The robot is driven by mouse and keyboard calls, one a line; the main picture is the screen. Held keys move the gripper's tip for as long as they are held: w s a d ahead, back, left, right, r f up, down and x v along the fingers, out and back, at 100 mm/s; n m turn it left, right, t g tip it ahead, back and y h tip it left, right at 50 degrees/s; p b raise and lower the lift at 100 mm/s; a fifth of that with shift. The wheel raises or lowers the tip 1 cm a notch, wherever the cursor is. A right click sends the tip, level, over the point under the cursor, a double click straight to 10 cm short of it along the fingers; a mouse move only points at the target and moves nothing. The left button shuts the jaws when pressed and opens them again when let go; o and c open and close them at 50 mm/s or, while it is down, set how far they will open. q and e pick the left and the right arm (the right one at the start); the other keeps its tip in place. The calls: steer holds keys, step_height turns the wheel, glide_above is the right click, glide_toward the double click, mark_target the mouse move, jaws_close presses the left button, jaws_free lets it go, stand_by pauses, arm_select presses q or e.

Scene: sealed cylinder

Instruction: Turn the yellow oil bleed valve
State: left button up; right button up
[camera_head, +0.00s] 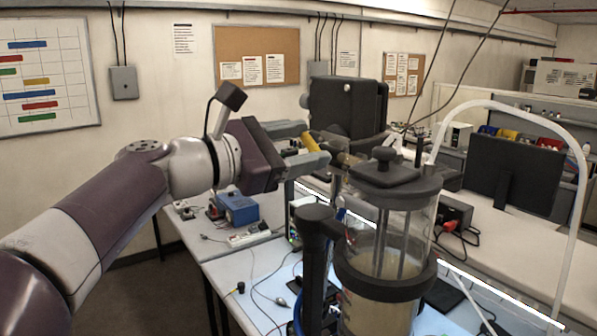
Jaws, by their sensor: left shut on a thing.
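The yellow oil bleed valve (308,141) is a small yellow piece at the upper left of the sealed cylinder (392,235). My left gripper (314,147) reaches in from the left, with its grey fingers on either side of the valve and shut on it. The near finger hides part of the valve. The cylinder is clear with dark collars and a dark lid (385,178), and holds a cloudy, pale liquid. It stands upright. My right gripper is not in view.
A dark post (315,225) stands just left of the cylinder, below my left gripper. A white hose (545,130) arches on the right. A blue box (237,208) and loose cables lie on the bench. A dark monitor (512,175) stands at right.

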arm_select(q)
steer(key=m+b, duration=0.2)
steer(key=m, duration=0.1)
steer(key=shift+s+d+f+b, duration=0.15)
steer(key=shift+f+b, duration=0.1)
steer(key=shift+b, duration=0.1)
steer(key=shift+s+d+r+m+b, duration=0.1)
steer(key=shift+s+d+m+b, duration=0.1)
steer(key=shift+m+b, duration=1.05)
steer(key=shift+s+d+r+m+b, duration=0.15)
steer(key=shift+m+b, duration=0.65)
steer(key=shift+m, duration=0.8)
steer(key=shift+s+d+m+b, duration=0.1)
steer(key=shift+s+m+b, duration=0.1)
steer(key=shift+m+b, duration=1.05)
steer(key=shift+m, duration=0.4)
steer(key=o, duration=1.1)
steer(key=shift+c, duration=0.2)
